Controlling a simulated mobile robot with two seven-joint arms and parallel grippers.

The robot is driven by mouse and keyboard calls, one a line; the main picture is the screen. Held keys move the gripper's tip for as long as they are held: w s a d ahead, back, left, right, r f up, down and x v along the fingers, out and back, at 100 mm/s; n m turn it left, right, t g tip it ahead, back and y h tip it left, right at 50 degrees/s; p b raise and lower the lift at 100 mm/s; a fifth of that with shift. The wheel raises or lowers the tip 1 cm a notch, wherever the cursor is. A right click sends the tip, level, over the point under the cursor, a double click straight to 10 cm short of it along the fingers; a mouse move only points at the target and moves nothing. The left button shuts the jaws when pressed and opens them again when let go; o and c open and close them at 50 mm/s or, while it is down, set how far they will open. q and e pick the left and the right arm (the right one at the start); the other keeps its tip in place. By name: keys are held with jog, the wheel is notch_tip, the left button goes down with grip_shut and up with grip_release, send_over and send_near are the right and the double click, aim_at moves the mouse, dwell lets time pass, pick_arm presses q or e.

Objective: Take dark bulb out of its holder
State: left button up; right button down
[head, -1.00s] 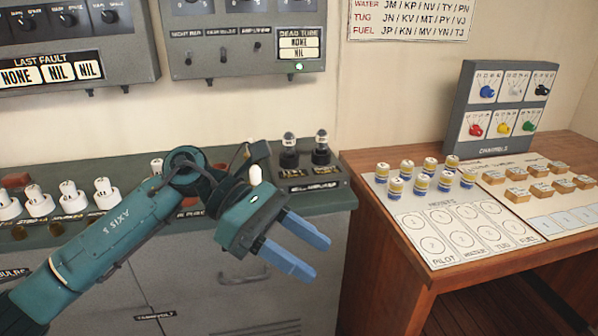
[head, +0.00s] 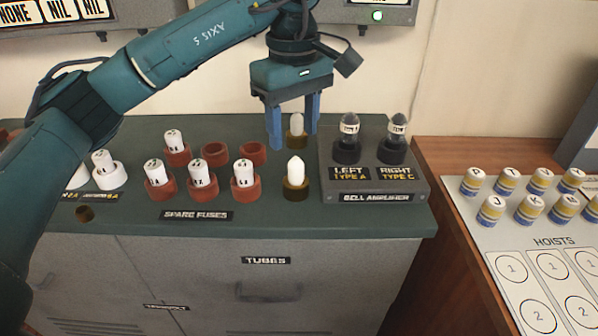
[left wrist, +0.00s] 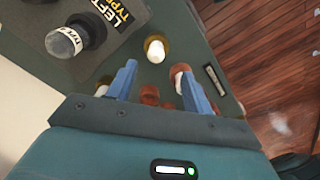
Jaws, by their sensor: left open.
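The bell amplifier (head: 375,183) is a dark box holding two smoky glass bulbs with pale label bands in black sockets. The left bulb (head: 349,121) stands over a plate reading LEFT TYPE A; the right bulb (head: 398,126) stands over RIGHT TYPE C. Both are upright, and I cannot tell which is the dark one. The left bulb also shows in the left wrist view (left wrist: 64,42). My left gripper (head: 294,138) points down, open and empty, left of the amplifier by the rear white bulb (head: 297,123). My right gripper is not in view.
A front white bulb (head: 295,170) stands in a brass holder. Several white fuses in red holders (head: 197,188) stand to the left, beside empty red holders (head: 215,151). The desk with hoist pieces (head: 490,210) is at the right. The counter's front strip is clear.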

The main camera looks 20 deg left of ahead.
aim_at(296, 158)
pick_arm(q)
jog(key=f, duration=0.8)
jog(key=shift+w+f, duration=0.3)
jog(key=shift+w, duration=0.05)
jog(key=shift+c, duration=0.3)
jog(key=shift+d, duration=0.1)
jog(key=c, duration=1)
